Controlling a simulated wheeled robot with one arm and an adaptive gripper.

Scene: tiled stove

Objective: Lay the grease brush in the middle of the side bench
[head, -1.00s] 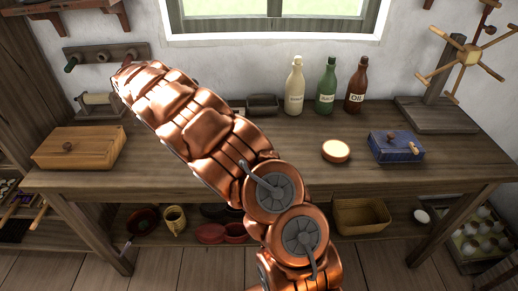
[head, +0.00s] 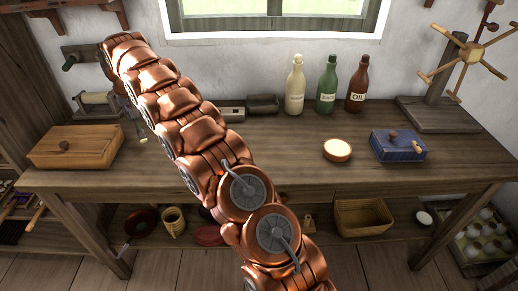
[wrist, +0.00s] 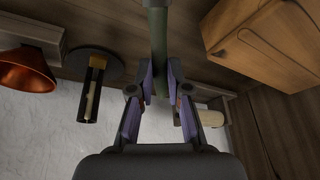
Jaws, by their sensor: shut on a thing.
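In the wrist view my gripper (wrist: 160,88) is shut on a dark green rod (wrist: 158,45), which looks like the handle of the grease brush. The rod runs out of the top of the picture, so its far end is hidden. In the head view my gripper (head: 135,122) is partly hidden behind my arm, over the left part of the wooden bench (head: 275,165). A short piece of the held thing (head: 143,140) shows below it. The bench's middle lies partly under my arm in the picture.
A wooden box (head: 75,148) and a roll on a stand (head: 95,104) are left of my gripper. Bottles (head: 327,88) stand at the back. The front middle looks clear.

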